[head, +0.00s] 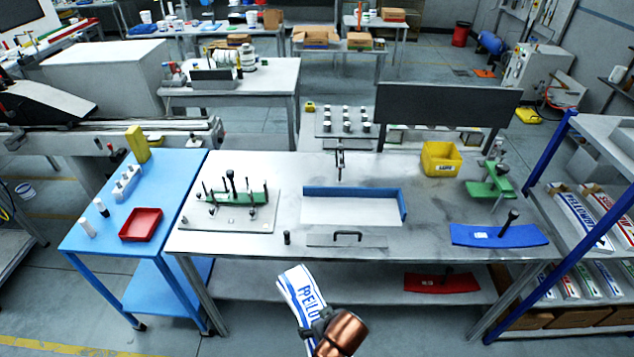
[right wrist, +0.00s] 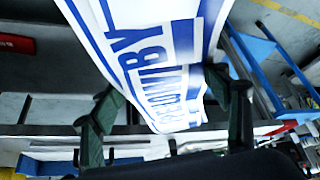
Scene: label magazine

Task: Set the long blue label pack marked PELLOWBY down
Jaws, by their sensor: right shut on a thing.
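The long white-and-blue PELLOWBY label pack (head: 297,289) is in front of the bench's front edge in the head view, tilted, its upper end leaning left. My right gripper (head: 318,328) is shut on its lower part. In the right wrist view the pack (right wrist: 150,50) runs between the two fingers (right wrist: 168,112), with blue lettering facing the camera. The gripper hides part of the lettering in the head view. My left gripper is in neither view.
The grey bench (head: 290,225) holds a shallow blue-edged tray (head: 404,206), a handled plate (head: 375,240), a green fixture (head: 240,198), a blue curved piece (head: 480,236) and a yellow bin (head: 440,160). A blue table (head: 105,235) stands left. A rack with more packs (head: 580,220) stands right.

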